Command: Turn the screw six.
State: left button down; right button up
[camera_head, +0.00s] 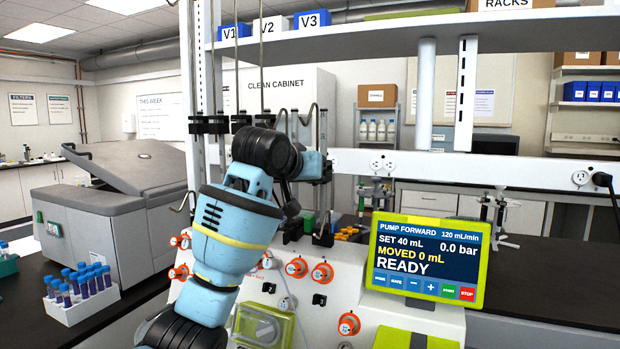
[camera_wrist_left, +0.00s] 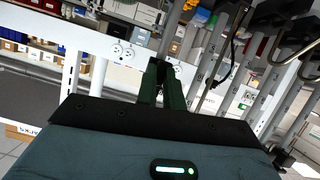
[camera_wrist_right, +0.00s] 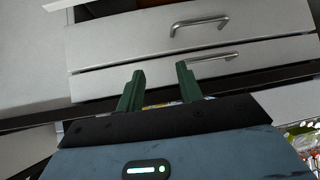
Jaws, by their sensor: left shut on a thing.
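My left arm (camera_head: 232,225) rises across the middle of the head view, in front of the pump unit, and its wrist bends away toward the rods and black clamps. Its fingertips are hidden there. In the left wrist view my left gripper (camera_wrist_left: 163,72) has its green fingers close together on a small dark part, in front of a grey rod. I cannot tell whether this part is screw six; no number shows. My right gripper (camera_wrist_right: 158,80) is open and empty, facing grey drawers (camera_wrist_right: 200,48) in the right wrist view. It is outside the head view.
Black clamps (camera_head: 208,124) sit on upright rods below the shelf. The pump unit (camera_head: 330,305) has several orange knobs (camera_head: 322,272) and a display (camera_head: 428,258) reading READY. A rack of blue-capped tubes (camera_head: 82,305) stands at the left.

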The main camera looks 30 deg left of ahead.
pick_arm(q)
jog(key=shift+m+y, duration=0.3)
jog(key=shift+m, duration=0.1)
dwell(0.4)
jog(key=c, duration=1.5)
grip_release()
jog(key=shift+s+r, duration=0.1)
jog(key=shift+v, duration=3.85)
